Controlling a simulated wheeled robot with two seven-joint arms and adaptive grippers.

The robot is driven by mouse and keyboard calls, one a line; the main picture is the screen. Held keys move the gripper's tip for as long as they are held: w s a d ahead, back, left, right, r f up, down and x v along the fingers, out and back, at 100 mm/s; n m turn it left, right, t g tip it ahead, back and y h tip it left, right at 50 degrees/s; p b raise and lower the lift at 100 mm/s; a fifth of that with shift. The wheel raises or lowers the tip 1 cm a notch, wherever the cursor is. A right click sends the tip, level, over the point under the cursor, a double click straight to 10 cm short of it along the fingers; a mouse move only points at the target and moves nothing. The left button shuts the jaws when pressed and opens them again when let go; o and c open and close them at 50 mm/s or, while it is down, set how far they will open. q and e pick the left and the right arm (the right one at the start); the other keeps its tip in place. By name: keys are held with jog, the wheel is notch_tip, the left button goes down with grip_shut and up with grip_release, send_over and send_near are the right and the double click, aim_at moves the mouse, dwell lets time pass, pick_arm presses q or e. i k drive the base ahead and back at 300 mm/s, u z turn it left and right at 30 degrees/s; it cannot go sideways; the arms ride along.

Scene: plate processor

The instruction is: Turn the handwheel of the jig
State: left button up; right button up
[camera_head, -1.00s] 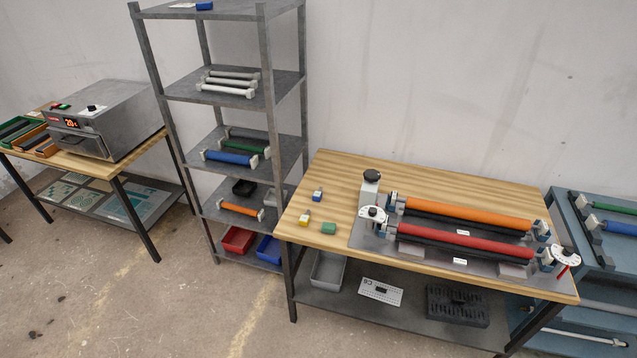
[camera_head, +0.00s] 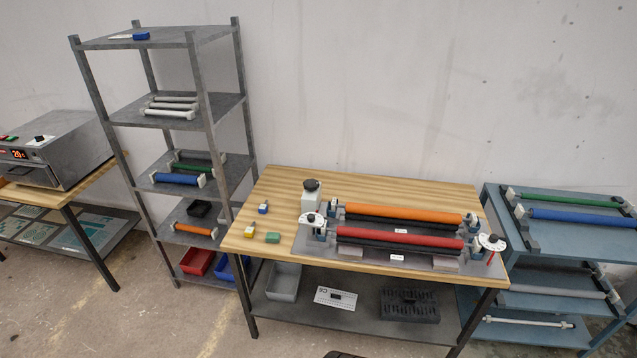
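The jig stands on the wooden-topped table at the right of centre, on a grey base plate (camera_head: 360,262). It carries an orange roller (camera_head: 403,213) behind and a red roller (camera_head: 400,239) in front, with black rollers beside them. A white dial-like wheel (camera_head: 312,219) sits at its left end. Another white wheel (camera_head: 491,242) with a red handle (camera_head: 490,258) sits at its front right corner. Which of these is the handwheel I cannot tell for sure.
A grey shelf rack (camera_head: 190,38) stands left of the wooden table (camera_head: 282,180). A blue rack (camera_head: 497,192) with rollers stands close on its right. A metal oven-like machine (camera_head: 62,140) is at far left. Bare floor (camera_head: 160,325) lies in front.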

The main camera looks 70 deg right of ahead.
aim_at(312, 184)
jog(key=z, duration=0.5)
jog(key=i, duration=1.6)
jog(key=z, duration=1.5)
jog(key=i, duration=0.9)
jog(key=z, duration=1.1)
